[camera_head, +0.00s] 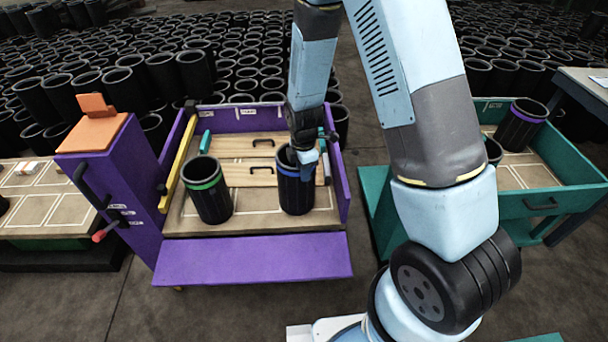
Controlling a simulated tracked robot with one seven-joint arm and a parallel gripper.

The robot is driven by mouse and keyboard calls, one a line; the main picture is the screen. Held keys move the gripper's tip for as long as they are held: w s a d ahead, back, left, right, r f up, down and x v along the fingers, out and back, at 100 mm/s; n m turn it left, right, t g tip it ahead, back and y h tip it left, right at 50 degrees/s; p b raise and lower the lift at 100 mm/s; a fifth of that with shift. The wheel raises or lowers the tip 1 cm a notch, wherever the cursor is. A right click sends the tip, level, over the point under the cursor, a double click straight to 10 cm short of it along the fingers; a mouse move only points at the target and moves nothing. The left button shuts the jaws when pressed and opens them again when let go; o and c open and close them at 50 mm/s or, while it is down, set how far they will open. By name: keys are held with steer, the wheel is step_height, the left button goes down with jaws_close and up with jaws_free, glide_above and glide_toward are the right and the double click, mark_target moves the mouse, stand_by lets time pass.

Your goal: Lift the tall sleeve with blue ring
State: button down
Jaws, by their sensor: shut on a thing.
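The tall black sleeve with the blue ring (295,192) stands upright in the right part of a purple-sided tray table (250,258). My gripper (302,158) is at the sleeve's top rim, reaching down from above, and is shut on it. The fingertips are partly hidden by the rim and the gripper's own body. I cannot tell whether the sleeve's base touches the tray floor. A black sleeve with a green ring (207,192) stands to its left, apart from it and tilted slightly in view.
A purple post with an orange top (97,125) stands at the left of the tray. A yellow bar (178,160) runs along its left side. A teal table (555,200) at right holds a purple-ringed sleeve (520,128). Many black sleeves fill the background.

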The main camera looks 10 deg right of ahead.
steer(key=shift+r, duration=1.4)
